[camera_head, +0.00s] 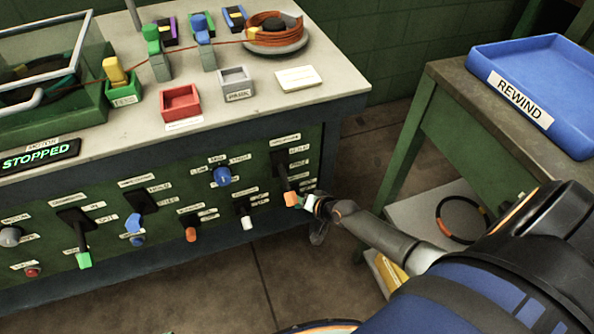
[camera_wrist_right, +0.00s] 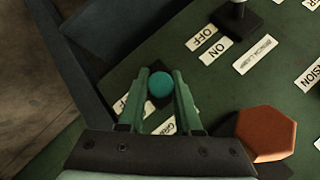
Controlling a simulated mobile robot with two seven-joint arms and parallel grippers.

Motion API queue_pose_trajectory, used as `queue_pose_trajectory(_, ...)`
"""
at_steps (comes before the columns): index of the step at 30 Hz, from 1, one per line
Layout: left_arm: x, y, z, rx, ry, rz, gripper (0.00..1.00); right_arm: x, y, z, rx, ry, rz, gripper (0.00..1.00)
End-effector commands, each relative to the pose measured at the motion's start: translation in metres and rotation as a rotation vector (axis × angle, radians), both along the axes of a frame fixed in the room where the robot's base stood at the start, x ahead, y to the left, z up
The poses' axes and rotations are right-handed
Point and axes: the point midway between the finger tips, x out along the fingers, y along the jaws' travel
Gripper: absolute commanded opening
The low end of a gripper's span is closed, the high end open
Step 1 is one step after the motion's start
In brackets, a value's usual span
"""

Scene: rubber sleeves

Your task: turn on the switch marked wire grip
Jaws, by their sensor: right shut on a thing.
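A small switch with a round teal knob (camera_wrist_right: 159,84) sits on the green panel (camera_wrist_right: 265,90) in the right wrist view. A partly hidden label beside it shows letters like "GRA" or "GRI"; I cannot read the whole of it. My right gripper (camera_wrist_right: 160,92) is shut on the teal knob, with one green finger on each side. In the head view my right gripper (camera_head: 307,202) is at the panel's right end, just right of a big lever with an orange tip (camera_head: 290,199). The knob is hidden there. My left gripper is not in view.
The orange tip (camera_wrist_right: 266,133) is close beside my right gripper. A white-tipped switch (camera_head: 246,221) and an orange-tipped one (camera_head: 191,233) are further left. A sign (camera_head: 40,155) reads STOPPED. A blue tray (camera_head: 545,85) marked REWIND stands on the right bench.

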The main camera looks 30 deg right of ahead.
Motion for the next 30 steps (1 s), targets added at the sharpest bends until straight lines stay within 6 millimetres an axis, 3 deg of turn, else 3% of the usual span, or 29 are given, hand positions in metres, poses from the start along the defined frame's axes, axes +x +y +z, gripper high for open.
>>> queue_pose_trajectory(10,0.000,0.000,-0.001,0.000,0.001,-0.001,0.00,0.000,0.000,0.001,0.002,0.001,-0.001,0.00)
queue_pose_trajectory(11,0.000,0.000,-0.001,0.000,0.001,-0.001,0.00,0.000,0.000,0.001,0.002,0.001,-0.001,0.36)
queue_pose_trajectory(18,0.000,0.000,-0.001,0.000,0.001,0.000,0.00,0.000,0.000,0.001,0.001,-0.001,0.000,0.63)
queue_pose_trajectory(26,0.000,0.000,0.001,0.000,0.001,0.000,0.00,-0.001,0.000,0.002,0.000,0.000,0.000,0.63)
queue_pose_trajectory(30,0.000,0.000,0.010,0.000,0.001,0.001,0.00,-0.011,-0.002,0.012,0.000,0.001,0.000,0.63)
